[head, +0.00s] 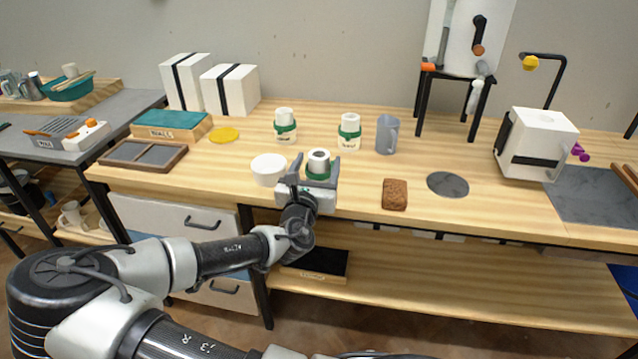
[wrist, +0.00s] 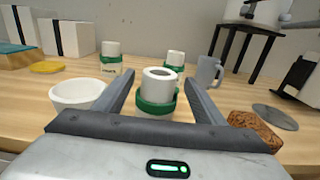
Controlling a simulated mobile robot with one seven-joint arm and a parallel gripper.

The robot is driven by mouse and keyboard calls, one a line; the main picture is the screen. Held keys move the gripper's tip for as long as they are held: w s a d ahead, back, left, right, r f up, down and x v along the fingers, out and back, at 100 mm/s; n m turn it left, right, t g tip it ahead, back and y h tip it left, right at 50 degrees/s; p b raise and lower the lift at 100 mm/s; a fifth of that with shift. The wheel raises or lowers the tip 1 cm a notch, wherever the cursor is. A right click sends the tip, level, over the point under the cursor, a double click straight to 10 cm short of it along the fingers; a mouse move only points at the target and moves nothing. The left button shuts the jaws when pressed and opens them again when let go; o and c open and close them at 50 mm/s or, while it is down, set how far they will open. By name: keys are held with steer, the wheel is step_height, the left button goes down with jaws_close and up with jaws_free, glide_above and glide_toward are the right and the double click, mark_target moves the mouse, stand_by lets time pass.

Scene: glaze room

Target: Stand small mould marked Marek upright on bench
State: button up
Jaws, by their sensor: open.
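A small white mould with a green band (head: 318,157) stands upright on the bench (head: 480,215), its dark round opening facing up. My gripper (head: 316,167) is open, with its fingers on either side of this mould; I cannot tell whether they touch it. The wrist view also shows the mould (wrist: 158,82) between the fingers. Two similar green-banded moulds stand upright farther back, one at left (head: 285,125) and one at right (head: 349,131). Their front labels are too small to read. No marking shows on the near mould, so I cannot tell which is Marek's.
A white bowl (head: 268,169) stands close left of my gripper. A brown sponge-like block (head: 395,194) and a grey disc (head: 448,184) lie to the right. A grey jug (head: 387,134) stands behind. The front bench edge is close.

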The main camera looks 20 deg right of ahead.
steer(key=shift+x, duration=1.4)
steer(key=c, duration=1.6)
jaws_close()
steer(key=shift+r, duration=0.1)
